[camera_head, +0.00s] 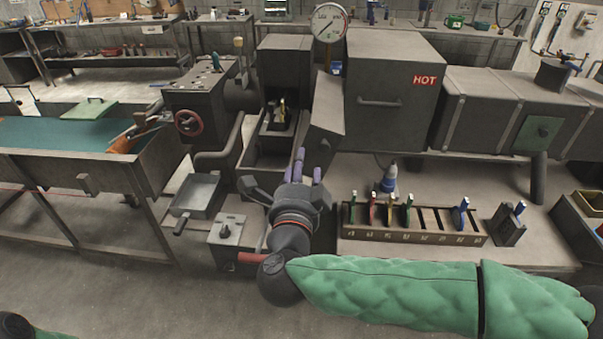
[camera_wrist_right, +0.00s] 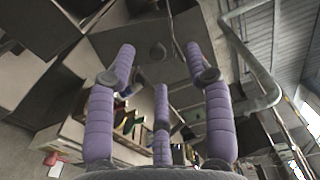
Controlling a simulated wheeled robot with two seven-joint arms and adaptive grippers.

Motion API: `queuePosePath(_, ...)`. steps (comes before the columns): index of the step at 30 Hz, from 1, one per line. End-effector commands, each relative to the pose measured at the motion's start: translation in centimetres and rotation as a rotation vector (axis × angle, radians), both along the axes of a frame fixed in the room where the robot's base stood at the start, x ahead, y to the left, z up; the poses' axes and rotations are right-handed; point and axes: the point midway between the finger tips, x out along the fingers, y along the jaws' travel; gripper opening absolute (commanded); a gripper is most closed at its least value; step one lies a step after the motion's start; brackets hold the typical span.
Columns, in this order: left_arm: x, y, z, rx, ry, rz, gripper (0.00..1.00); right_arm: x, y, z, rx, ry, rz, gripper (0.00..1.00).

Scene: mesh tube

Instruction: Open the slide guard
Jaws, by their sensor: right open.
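A grey tilted panel (camera_head: 326,108), which looks like the slide guard, stands against the left side of the box marked HOT (camera_head: 395,80). I cannot tell for sure how far it is open. My right gripper (camera_head: 308,164) is in front of and below this panel, its purple fingers pointing up toward it. In the right wrist view the fingers (camera_wrist_right: 160,62) are spread, with nothing between them. My left gripper is out of view.
A slotted rack (camera_head: 412,222) with several coloured-handled pieces is on the bench to the right. A small switch box (camera_head: 228,232) and an open pan (camera_head: 196,193) are to the left. A round gauge (camera_head: 329,22) is above.

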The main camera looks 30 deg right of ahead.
Motion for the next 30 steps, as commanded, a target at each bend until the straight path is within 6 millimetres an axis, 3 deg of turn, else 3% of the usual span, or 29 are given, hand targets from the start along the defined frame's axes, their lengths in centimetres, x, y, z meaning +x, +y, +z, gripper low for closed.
queuePosePath(14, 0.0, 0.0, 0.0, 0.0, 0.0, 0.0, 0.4, -1.0, 0.6, 0.0, 0.0, 0.0, -0.001, 0.52)
queuePosePath(20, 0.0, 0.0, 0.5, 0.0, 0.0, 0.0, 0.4, -0.5, -0.3, 0.6, -0.002, -0.024, -0.015, 0.01)
queuePosePath(30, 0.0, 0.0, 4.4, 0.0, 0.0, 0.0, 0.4, 2.9, -6.8, 4.1, -0.024, -0.238, -0.038, 0.0)
